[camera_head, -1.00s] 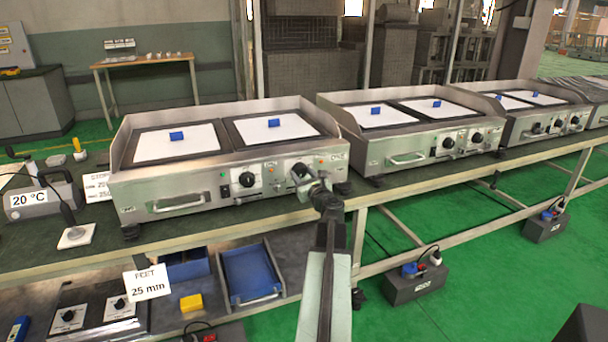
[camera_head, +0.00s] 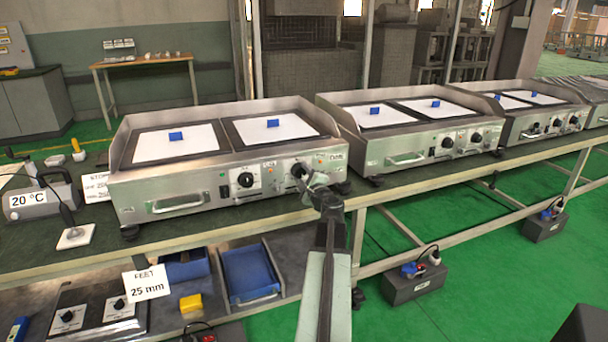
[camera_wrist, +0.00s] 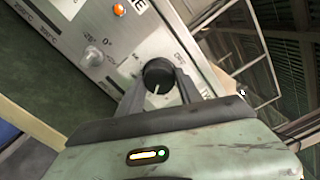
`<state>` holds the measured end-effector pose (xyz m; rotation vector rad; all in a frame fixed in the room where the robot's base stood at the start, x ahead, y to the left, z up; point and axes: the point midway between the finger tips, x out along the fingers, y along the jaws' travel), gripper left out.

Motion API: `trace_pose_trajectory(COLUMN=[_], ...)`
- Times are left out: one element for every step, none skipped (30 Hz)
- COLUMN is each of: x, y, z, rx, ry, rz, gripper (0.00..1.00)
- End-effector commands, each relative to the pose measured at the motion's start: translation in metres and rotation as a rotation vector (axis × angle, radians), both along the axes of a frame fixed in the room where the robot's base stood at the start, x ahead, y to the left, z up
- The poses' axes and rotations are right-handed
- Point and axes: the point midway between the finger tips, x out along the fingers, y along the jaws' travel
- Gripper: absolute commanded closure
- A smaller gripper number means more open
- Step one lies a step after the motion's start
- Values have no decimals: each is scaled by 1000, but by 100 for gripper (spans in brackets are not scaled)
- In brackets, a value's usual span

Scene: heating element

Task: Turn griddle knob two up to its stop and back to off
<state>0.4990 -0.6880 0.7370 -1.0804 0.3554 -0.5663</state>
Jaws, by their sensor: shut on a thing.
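The nearest steel griddle (camera_head: 190,187) stands on the bench with two black knobs on its front panel. The left knob (camera_head: 246,180) sits on a white dial plate and is free. My gripper (camera_head: 306,180) is at the right knob (camera_head: 298,170), partly hiding it in the head view. In the wrist view the black knob (camera_wrist: 158,72) lies between the fingers of my gripper (camera_wrist: 160,88), which is shut on it. Its white pointer line points toward the gripper body. The dial marks around it are partly covered.
A lit orange lamp (camera_wrist: 119,9) and a small silver fitting (camera_wrist: 93,55) are on the panel near the gripped knob. A second griddle (camera_head: 400,150) stands to the right on the bench. A blue tray (camera_head: 248,272) lies on the shelf below.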

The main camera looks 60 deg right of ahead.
Motion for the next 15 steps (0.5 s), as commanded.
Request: trace_pose_trajectory(x=[-2,-2,-2,-2,-2,-2,-2,-2,-2,-2,-2,-2,-2,-2,-2], y=[-1,-1,-1,-1,-1,-1,-1,-1,-1,-1,-1,-1,-1,-1,-1], z=[0,0,0,0,0,0,0,0,0,0,0,0,1,1,1], rx=[-35,-58,-89,-111,-135,-165,-188,-211,-241,-264,-287,-318,-340,-364,-394], ry=[27,44,67,83,100,123,140,157,180,197,214,236,253,270,293], rz=[-4,-4,-4,-4,-4,-4,-4,-4,-4,-4,-3,-3,-3,-3,-3], gripper=[98,98,98,98,98,98,98,98,98,98,98,98,98,98,98])
